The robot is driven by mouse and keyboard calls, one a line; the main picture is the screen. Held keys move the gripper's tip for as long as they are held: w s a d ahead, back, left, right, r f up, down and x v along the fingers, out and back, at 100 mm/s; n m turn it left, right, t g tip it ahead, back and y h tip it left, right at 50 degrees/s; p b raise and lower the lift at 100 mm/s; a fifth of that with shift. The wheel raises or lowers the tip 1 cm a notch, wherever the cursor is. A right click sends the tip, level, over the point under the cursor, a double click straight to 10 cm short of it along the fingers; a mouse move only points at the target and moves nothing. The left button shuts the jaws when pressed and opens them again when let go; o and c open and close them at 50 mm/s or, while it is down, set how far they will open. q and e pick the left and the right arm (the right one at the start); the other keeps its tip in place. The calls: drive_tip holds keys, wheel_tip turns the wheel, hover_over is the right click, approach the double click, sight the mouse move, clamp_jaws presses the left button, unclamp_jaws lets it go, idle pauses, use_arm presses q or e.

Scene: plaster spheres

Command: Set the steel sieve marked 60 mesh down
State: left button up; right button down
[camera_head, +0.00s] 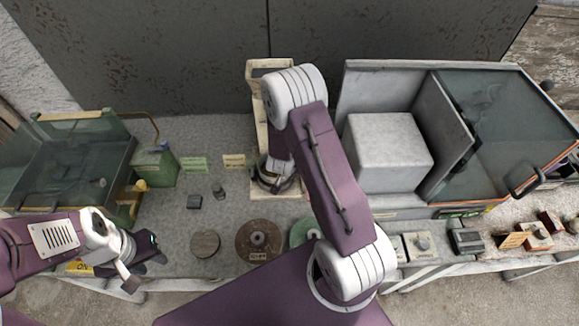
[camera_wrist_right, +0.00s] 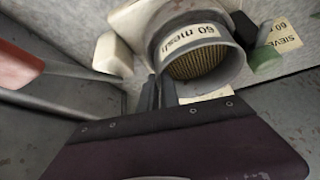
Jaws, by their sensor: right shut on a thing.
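The steel sieve marked 60 mesh (camera_wrist_right: 215,59) shows in the right wrist view, its open mouth and tan mesh facing the camera. Its label reads upside down. My right gripper (camera_wrist_right: 157,92) is shut on the sieve's near left rim. In the head view the sieve (camera_head: 273,184) is partly hidden under my right arm, over or in front of a cream stand (camera_head: 257,78); I cannot tell whether it touches the stand. The right fingertips are hidden there. My left gripper (camera_head: 152,258) is at the lower left, away from the sieve; its finger gap is unclear.
A green glass-sided box (camera_head: 85,120) stands left and a glass-fronted cabinet (camera_head: 480,130) right. Small items line the right front edge.

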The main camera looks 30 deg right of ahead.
drive_tip(key=shift+f+b, duration=0.75)
drive_tip(key=shift+f, duration=0.25)
drive_tip(key=c, duration=1.5)
unclamp_jaws()
drive_tip(key=shift+r, duration=0.1)
wheel_tip(320, 180, up, 4)
drive_tip(key=p, duration=0.4)
